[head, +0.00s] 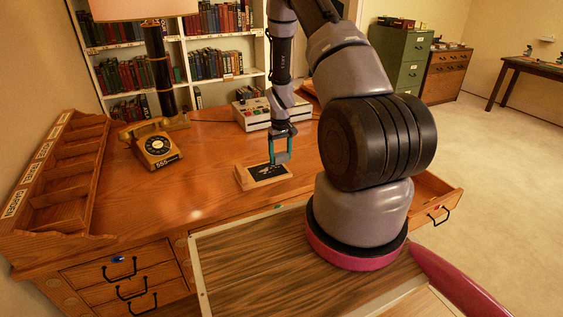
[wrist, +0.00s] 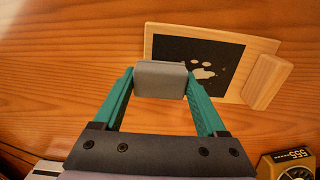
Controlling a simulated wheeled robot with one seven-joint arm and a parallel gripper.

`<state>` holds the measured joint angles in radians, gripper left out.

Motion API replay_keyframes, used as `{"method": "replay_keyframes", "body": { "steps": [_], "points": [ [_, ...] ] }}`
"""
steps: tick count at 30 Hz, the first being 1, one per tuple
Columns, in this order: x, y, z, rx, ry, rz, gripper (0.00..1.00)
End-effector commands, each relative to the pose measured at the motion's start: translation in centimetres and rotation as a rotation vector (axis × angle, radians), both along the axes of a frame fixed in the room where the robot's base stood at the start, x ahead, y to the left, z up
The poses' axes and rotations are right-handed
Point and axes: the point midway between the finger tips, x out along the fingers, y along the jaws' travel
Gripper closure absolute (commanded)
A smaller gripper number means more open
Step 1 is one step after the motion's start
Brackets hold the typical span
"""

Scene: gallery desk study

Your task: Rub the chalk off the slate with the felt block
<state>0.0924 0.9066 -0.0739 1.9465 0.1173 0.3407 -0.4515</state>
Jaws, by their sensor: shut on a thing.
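The slate (head: 250,183) lies on the desk, a dark panel in a pale wood frame. In the wrist view the slate (wrist: 160,53) shows several white chalk blotches (wrist: 203,70) near the middle of its dark face. A pale wooden bar (wrist: 268,82) sits along its right end. My gripper (head: 280,160) is over the slate in the head view. Its teal fingers are shut on the grey felt block (wrist: 160,80), which overlaps the slate's near edge in the wrist view, left of the chalk. I cannot tell whether the block touches the slate.
A yellow telephone (head: 157,148) stands left of the slate, and a pale machine with keys (head: 252,114) behind it. A wooden rack (head: 65,185) fills the desk's left end. An open drawer (head: 435,200) juts out at right.

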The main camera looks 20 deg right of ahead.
Motion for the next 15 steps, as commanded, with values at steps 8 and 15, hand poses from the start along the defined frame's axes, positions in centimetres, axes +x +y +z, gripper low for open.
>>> {"method": "replay_keyframes", "body": {
  "steps": [8, 15],
  "points": [
    [0.4, 0.2, 2.6, -0.001, 0.000, -0.003, 0.78],
    [0.6, 0.4, 4.6, 0.000, 0.000, -0.005, 0.78]
  ]
}}
